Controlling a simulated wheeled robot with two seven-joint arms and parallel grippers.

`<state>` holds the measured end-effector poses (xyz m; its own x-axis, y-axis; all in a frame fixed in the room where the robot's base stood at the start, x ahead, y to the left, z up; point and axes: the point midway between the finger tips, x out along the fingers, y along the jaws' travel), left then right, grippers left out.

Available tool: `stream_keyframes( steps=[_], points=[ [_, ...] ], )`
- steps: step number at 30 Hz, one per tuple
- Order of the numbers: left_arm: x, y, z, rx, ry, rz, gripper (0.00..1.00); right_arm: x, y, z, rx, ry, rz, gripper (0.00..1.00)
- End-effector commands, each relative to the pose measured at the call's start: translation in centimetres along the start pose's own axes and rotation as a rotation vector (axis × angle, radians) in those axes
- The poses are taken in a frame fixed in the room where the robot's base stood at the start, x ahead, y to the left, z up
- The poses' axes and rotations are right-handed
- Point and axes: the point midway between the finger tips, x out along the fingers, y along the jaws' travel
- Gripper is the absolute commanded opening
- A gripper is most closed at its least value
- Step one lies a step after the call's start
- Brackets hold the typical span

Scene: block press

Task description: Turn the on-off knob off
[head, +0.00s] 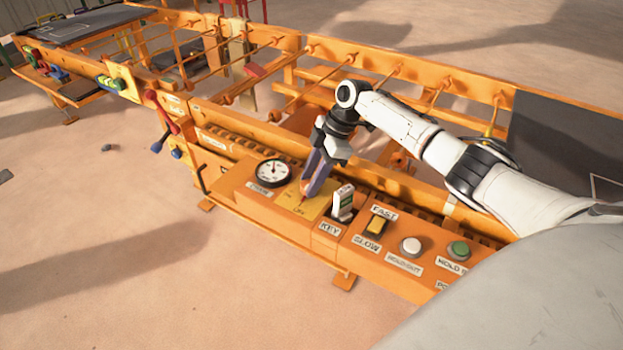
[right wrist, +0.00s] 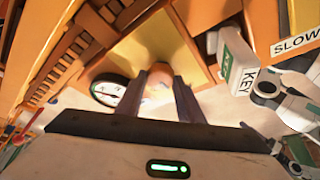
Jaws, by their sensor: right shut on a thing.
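The yellow plate of the on-off knob (head: 287,194) lies on the orange control panel, between a round gauge and the key switch. My right gripper (head: 309,190) reaches down onto this plate from above, its purple-grey fingers close together. In the right wrist view the fingers (right wrist: 158,95) stand on either side of a small orange knob (right wrist: 158,90), and the gripper is shut on it. The fingers hide most of the knob, so I cannot tell which way it points. My left gripper is not in view.
The gauge (head: 273,172) is just left of the fingers. The key switch (head: 343,203) stands up close on the right. Farther right are a fast-slow switch (head: 376,226), a white button (head: 411,246) and a green button (head: 458,250). The orange frame rises behind the panel.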

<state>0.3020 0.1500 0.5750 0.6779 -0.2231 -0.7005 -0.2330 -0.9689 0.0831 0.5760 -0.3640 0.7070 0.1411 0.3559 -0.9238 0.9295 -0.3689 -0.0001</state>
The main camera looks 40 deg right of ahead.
Motion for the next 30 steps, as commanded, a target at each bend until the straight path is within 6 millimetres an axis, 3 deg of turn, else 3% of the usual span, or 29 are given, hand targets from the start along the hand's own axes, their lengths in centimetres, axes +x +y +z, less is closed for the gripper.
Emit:
stream_keyframes(
  steps=[3, 4, 7, 17, 20, 30],
  points=[
    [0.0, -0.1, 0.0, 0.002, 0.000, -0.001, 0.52, 0.1, -0.1, 0.0, -0.002, -0.001, -0.003, 0.11],
    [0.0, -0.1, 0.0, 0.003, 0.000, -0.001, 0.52, 0.1, -0.1, 0.0, -0.002, -0.001, -0.003, 0.37],
    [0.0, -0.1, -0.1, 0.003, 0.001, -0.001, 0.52, 0.1, -0.1, 0.0, -0.002, -0.001, -0.002, 0.52],
    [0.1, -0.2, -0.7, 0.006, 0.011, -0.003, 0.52, -0.3, 0.0, 0.0, -0.001, 0.000, 0.000, 0.52],
    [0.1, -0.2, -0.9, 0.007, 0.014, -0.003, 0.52, -1.5, 0.1, -0.1, -0.002, 0.000, 0.002, 0.52],
    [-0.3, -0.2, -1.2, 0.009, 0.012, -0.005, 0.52, -8.0, 0.0, 0.0, -0.001, 0.000, 0.001, 0.52]
  ],
)
